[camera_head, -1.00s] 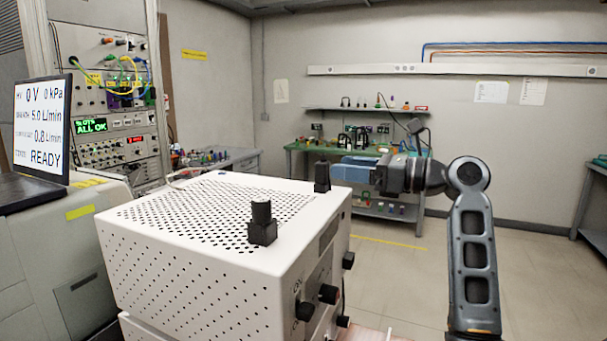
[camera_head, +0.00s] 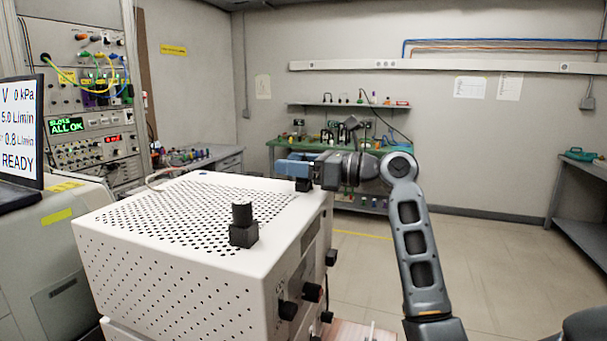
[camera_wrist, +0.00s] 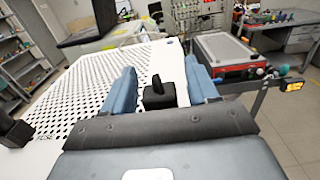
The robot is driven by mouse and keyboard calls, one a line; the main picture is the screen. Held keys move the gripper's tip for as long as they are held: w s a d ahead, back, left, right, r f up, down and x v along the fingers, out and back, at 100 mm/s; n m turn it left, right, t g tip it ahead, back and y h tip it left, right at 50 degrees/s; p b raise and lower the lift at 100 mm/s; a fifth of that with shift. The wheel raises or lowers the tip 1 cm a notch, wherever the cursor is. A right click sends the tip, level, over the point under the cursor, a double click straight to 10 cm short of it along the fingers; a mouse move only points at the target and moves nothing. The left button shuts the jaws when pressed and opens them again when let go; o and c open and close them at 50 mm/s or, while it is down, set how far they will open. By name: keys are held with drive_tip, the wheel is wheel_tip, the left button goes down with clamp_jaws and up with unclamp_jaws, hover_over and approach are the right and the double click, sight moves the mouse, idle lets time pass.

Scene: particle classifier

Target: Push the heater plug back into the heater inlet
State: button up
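A small black block (camera_head: 303,185), likely the heater plug in its inlet, stands upright on the far right corner of the white perforated box (camera_head: 165,245). My gripper (camera_head: 290,168) reaches over it from the right, its blue fingers hiding the block's upper part. In the wrist view the same block (camera_wrist: 158,97) stands between the two blue fingers of my gripper (camera_wrist: 160,80), with a gap on each side. The gripper is open. I cannot tell how deep the plug sits in the inlet.
A second black block with a round top (camera_head: 243,228) stands near the box's front edge. Black knobs (camera_head: 312,292) stick out of the box's right face. A monitor (camera_head: 22,135) and an instrument rack (camera_head: 85,90) stand at left. Floor at right is clear.

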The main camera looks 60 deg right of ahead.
drive_tip(key=c, duration=1)
drive_tip(key=shift+o, duration=0.2)
drive_tip(key=shift+r, duration=0.1)
wheel_tip(320, 180, up, 4)
drive_tip(key=s+d+r, duration=0.6)
drive_tip(key=d, duration=0.3)
drive_tip(key=shift+s+d+r+b, duration=0.35)
drive_tip(key=shift+r+b, duration=0.05)
